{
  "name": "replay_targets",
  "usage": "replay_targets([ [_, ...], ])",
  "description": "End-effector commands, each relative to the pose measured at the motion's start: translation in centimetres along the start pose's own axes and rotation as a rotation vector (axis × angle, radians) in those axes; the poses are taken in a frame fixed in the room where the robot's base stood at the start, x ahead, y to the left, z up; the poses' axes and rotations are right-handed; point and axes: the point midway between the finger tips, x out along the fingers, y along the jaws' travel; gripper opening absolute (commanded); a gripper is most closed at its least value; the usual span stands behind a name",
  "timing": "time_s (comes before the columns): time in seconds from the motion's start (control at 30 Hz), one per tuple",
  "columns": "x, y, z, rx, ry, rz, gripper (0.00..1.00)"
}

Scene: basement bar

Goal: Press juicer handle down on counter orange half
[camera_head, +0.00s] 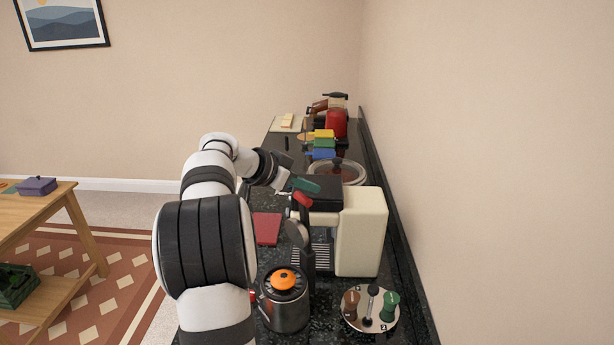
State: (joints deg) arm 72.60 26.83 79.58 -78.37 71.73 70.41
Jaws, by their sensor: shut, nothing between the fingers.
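The juicer (287,310) is a metal, cup-like body at the front of the dark counter. An orange half (284,278) sits on its top, cut side not visible. Beside and behind it rises a dark juicer handle (301,236) with a red tip, standing raised. My gripper (304,185) reaches over the counter from the left, and its green-tipped end shows just above and behind the red tip. It looks shut and empty. I cannot tell from this view whether it touches the handle.
A cream coffee machine (362,232) stands right of the handle. A red mat (267,229) lies left. A glass-lidded pot (352,171), coloured blocks (324,139) and a red appliance (336,124) stand farther back. A wall borders the right.

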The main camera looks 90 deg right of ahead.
Motion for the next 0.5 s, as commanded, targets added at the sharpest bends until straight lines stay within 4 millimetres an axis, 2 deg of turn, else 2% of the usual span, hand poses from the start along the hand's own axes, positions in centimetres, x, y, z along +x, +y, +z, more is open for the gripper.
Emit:
replay_targets([
  [0.17, -0.86, 0.03, 0.95, 0.000, 0.001, 0.000, 0.00],
  [0.5, -0.94, 0.05, 1.07, 0.000, 0.001, 0.001, 0.00],
])
